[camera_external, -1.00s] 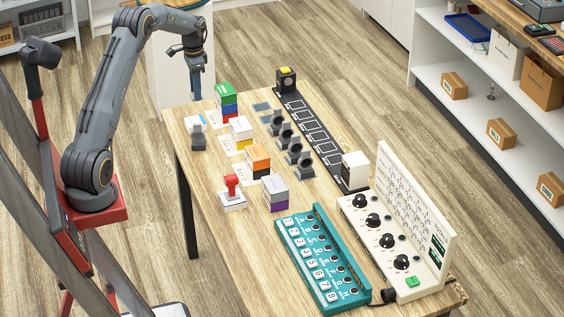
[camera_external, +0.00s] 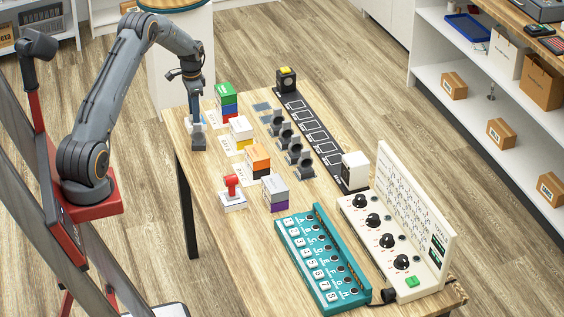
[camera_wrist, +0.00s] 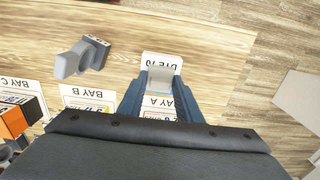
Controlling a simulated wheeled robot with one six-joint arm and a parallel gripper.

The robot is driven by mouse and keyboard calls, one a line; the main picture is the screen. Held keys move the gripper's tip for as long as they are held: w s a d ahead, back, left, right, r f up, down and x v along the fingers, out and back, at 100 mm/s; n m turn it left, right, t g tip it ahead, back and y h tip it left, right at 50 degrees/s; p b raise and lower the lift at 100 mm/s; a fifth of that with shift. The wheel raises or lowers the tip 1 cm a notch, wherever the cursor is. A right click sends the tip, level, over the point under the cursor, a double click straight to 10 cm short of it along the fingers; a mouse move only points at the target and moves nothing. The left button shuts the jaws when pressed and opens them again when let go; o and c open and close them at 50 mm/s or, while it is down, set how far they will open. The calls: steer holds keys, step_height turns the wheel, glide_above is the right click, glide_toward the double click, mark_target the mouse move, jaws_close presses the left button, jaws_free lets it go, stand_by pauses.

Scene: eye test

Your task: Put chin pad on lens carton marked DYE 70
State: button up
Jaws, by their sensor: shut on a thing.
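My gripper (camera_wrist: 162,86) is shut on a small pale grey piece, seemingly the chin pad (camera_wrist: 161,76), which spans the gap between its fingertips. Right at the pad in the wrist view is the white top of the lens carton (camera_wrist: 162,59), marked DYE 70 upside down. In the external view my gripper (camera_external: 196,116) points down over the table's left end, at the white carton (camera_external: 188,122). The fingers and pad hide part of the carton. I cannot tell whether the pad touches it.
A grey stand (camera_wrist: 72,60) is left of the carton; it also shows in the external view (camera_external: 198,140). A green-topped stack (camera_external: 227,100) stands right of my gripper. Bare wood surrounds the carton's far side.

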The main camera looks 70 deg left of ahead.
steer(key=shift+f, duration=0.15)
steer(key=o, duration=1)
step_height(320, 180, up, 12)
steer(key=b, duration=0.3)
steer(key=shift+r, duration=0.2)
steer(key=shift+d, duration=0.15)
